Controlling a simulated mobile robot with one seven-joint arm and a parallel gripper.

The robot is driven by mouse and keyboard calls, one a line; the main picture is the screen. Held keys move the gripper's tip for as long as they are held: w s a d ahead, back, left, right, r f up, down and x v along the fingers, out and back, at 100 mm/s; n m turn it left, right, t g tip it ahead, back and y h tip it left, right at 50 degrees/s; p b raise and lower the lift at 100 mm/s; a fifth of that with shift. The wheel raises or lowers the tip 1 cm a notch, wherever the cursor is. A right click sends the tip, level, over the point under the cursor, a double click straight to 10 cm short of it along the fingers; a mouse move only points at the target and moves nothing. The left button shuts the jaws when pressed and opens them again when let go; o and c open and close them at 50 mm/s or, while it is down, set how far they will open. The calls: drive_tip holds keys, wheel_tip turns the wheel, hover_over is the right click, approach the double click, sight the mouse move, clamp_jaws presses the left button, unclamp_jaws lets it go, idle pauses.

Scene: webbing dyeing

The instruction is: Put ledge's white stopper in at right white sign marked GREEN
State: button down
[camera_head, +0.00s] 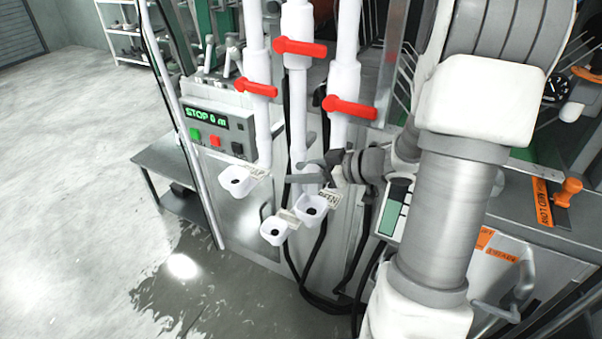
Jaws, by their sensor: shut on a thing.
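My gripper (297,171) is in front of the white pipes, above and slightly left of the right white cup. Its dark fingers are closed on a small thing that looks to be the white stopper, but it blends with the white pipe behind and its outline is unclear. The right white sign (329,199), with partly readable lettering ending in "EEN", sits at the right white cup (311,209). That cup shows a dark opening in its top. The ledge is not clearly identifiable.
Two similar white cups with dark openings stand at left (235,181) and lower middle (275,232), each by a small sign. Red valve handles (350,107) project from the pipes above. Black hoses (320,290) hang below. Open wet floor lies at left.

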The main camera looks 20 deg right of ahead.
drive_tip(key=b, duration=0.5)
hover_over(301, 205)
drive_tip(key=shift+d+f, duration=0.1)
drive_tip(key=shift+f, duration=1.95)
drive_tip(key=shift+f+b, duration=0.3)
drive_tip(key=shift+f, duration=1.15)
drive_tip(key=shift+c, duration=1.3)
unclamp_jaws()
drive_tip(key=p+v, duration=0.3)
drive_tip(key=v, duration=1.4)
drive_tip(key=shift+s+p, duration=0.2)
drive_tip(key=shift+p, duration=0.2)
drive_tip(key=shift+d, duration=0.15)
